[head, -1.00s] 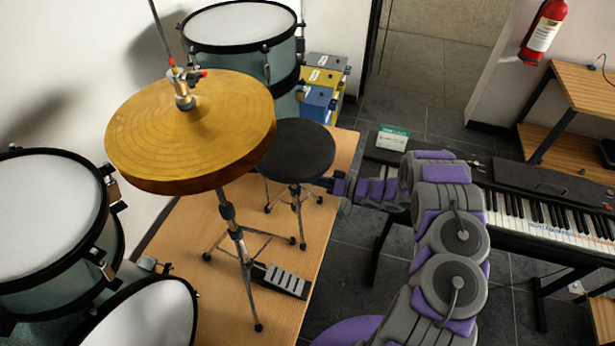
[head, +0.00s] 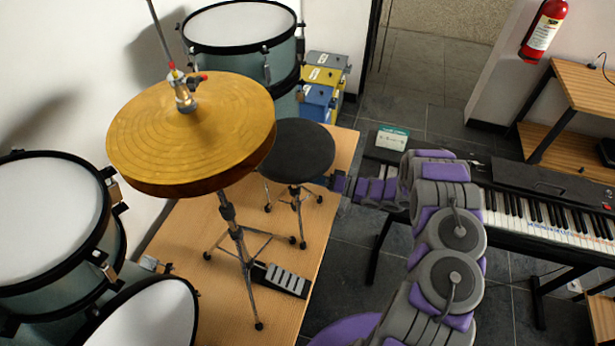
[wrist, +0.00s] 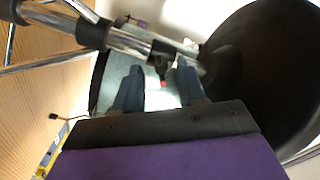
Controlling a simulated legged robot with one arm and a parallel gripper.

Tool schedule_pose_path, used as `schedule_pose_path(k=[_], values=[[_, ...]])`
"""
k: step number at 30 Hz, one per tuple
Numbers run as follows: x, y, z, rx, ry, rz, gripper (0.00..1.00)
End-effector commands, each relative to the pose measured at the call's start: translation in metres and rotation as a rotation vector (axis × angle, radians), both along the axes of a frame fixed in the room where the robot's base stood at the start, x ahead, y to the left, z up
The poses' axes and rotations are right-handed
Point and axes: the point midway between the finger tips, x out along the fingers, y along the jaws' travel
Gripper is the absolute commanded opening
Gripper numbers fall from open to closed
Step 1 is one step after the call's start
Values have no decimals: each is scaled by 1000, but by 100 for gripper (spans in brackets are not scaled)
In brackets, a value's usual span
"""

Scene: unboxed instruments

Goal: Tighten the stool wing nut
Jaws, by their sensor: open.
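The stool has a round black seat (head: 297,150) and chrome legs, and stands upright on the wooden platform. In the wrist view its seat (wrist: 262,75) fills the right side and its chrome post (wrist: 130,40) runs across the top. A dark collar (wrist: 162,52) is on the post, with a small red-tipped piece (wrist: 163,83) that looks like the wing nut. My gripper (wrist: 157,72) is open, one finger on each side of the red-tipped piece; I cannot tell whether either touches it. In the head view my gripper (head: 328,182) is beside the stool, partly hidden below the seat.
A hi-hat with a gold cymbal (head: 190,130) stands left of the stool, its pedal (head: 281,279) in front. Drums (head: 45,215) are at the left and behind. A keyboard (head: 550,215) is at the right. Dark floor (head: 345,255) is clear beside the platform (head: 185,255).

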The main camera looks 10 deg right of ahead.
Motion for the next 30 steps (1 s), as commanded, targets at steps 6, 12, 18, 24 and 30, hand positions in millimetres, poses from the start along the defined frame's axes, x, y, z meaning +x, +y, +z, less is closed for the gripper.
schedule_pose_path(k=[6,12,18,24,30], values=[[-8,-16,-2,0,-1,-3,40],[-17,-32,-2,1,0,-3,40],[-26,-47,-2,-1,0,-3,40],[-30,-51,-1,-1,0,-1,40],[-30,-51,0,-1,1,0,40]])
